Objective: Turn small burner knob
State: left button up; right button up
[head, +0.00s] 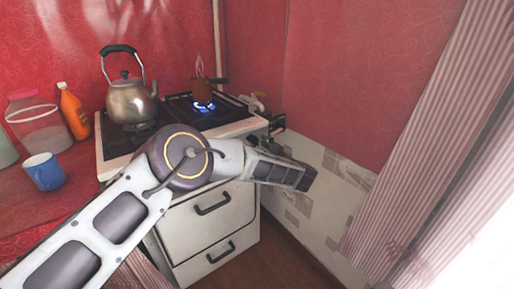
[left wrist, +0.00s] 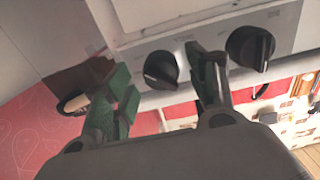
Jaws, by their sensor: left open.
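My left gripper (head: 272,123) is at the front right corner of the white stove (head: 206,222), partly hidden behind my own arm in the head view. In the left wrist view, its green-padded fingers (left wrist: 162,78) are open. One black knob (left wrist: 160,69) on the stove's front panel shows between them, with the right finger close to its side; contact cannot be told. A second black knob (left wrist: 250,47) is to the right, outside the fingers. Which burner each knob serves is not clear. A blue flame (head: 204,106) burns under a small brown pot (head: 202,90). My right gripper is not in view.
A metal kettle (head: 131,100) stands on the stove's left side. A blue mug (head: 44,171), an orange bottle (head: 73,112) and a glass jar (head: 38,122) are on the red counter. A wall and striped curtain (head: 425,130) close off the right.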

pick_arm(q)
jog(key=shift+w+a, duration=0.15)
jog(key=shift+w, duration=0.1)
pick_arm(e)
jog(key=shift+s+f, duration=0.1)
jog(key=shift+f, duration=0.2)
pick_arm(q)
jog(key=c, duration=1)
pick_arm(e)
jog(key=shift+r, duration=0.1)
